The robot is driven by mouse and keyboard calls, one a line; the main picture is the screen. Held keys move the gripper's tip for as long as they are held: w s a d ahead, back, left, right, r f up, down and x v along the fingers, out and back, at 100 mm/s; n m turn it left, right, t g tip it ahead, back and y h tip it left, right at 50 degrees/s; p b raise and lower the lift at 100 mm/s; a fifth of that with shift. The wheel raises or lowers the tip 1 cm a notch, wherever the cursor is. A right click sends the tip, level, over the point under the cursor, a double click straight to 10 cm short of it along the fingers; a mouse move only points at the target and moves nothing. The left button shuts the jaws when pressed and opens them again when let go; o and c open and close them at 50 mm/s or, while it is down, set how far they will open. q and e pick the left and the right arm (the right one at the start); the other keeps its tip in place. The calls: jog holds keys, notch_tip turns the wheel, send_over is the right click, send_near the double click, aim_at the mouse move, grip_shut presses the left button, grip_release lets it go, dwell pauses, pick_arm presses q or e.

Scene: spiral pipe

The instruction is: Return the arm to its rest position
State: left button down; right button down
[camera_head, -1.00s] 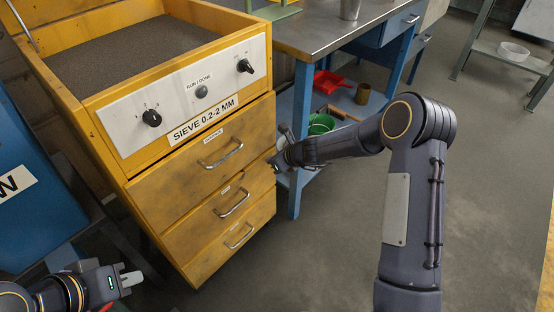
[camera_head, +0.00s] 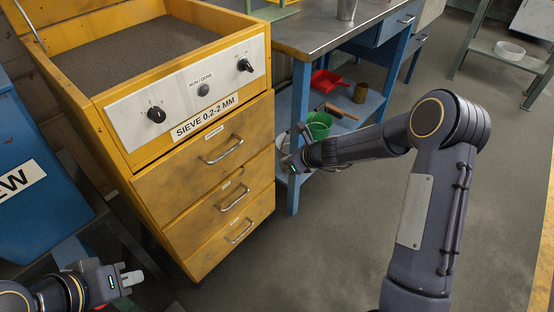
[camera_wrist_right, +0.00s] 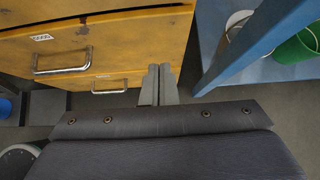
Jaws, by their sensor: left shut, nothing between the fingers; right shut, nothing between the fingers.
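My right arm (camera_head: 430,205) comes in from the right and bends toward the yellow sieve cabinet. Its gripper (camera_head: 286,164) is small and partly hidden in the head view, beside the cabinet's right front edge. In the right wrist view the two grey fingers (camera_wrist_right: 159,84) are together with nothing between them, in front of the gap between the cabinet and a blue table leg. They appear clear of the drawer handles. My left gripper (camera_head: 132,278) is at the lower left, fingers together and empty, left of the cabinet's lower front.
The yellow sieve cabinet (camera_head: 160,180) has several handled drawers, all looking shut. A blue workbench (camera_head: 330,35) stands behind it, with a green bucket (camera_head: 319,122) and red dustpan (camera_head: 328,82) on its lower shelf. A blue bin (camera_head: 40,200) stands left. Floor at right is open.

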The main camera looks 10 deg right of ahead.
jog(key=p+v, duration=0.1)
jog(key=v, duration=0.5)
jog(key=s+r+n+y, duration=0.1)
jog(key=s+r+n, duration=1.3)
jog(key=s+r, duration=0.15)
jog(key=s+d+n+g+h, duration=0.25)
jog(key=s+n, duration=0.95)
jog(key=s, duration=0.6)
notch_tip(320, 180, up, 24)
jog(key=p, duration=2.5)
jog(key=shift+s+d+r+n+t, duration=0.15)
jog(key=shift+d+n+t, duration=0.1)
jog(key=shift+n+t, duration=0.1)
jog(key=shift+h, duration=0.25)
